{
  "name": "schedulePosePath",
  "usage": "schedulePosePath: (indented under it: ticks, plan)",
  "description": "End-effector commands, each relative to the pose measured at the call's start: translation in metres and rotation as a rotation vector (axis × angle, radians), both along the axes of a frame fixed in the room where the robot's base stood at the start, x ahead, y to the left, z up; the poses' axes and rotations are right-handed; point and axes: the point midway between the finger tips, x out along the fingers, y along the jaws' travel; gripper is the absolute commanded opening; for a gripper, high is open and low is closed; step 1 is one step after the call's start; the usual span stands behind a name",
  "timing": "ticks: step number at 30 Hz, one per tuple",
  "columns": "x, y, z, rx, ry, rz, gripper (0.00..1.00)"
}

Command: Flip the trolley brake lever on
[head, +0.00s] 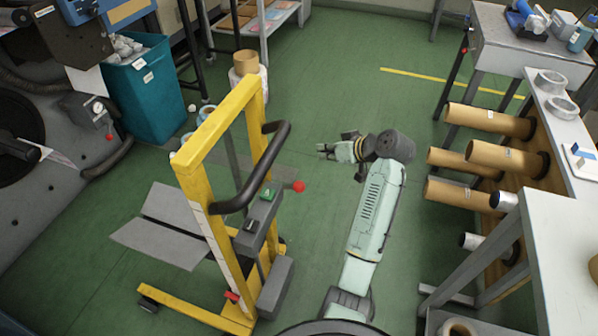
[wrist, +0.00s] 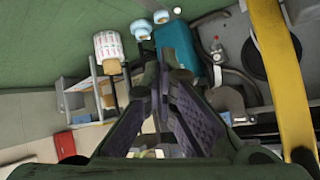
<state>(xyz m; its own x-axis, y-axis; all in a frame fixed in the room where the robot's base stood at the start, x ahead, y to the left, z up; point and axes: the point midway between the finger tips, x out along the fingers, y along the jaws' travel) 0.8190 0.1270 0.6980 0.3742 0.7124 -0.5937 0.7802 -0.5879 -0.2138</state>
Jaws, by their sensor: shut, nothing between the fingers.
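The trolley is a yellow upright frame (head: 192,185) with a black looped push handle (head: 272,160) and grey forks at its left. A red ball knob (head: 298,186) sticks out to the right of its grey control box (head: 262,222). A small red lever (head: 232,297) shows low on the frame, near the base. I cannot tell for sure which of the two is the brake lever. My gripper (head: 324,151) is in the air right of the handle, pointing left, shut and empty, apart from the trolley. The wrist view shows its fingers (wrist: 164,75) and the yellow frame (wrist: 280,70) at right.
A rack with several brown cardboard rolls (head: 490,121) and a white-topped table (head: 565,130) stand on the right. A teal bin (head: 143,90) stands beside the grey machine at left. Green floor (head: 350,80) is clear behind my gripper.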

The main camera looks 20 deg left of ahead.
Motion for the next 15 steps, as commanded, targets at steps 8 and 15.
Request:
schedulePosePath:
  ticks: [8,15]
  plan:
    - [-0.021,0.015,-0.011,0.084,0.05,0.22,0.0]
    - [-0.021,0.015,-0.011,0.083,0.049,0.217,0.0]
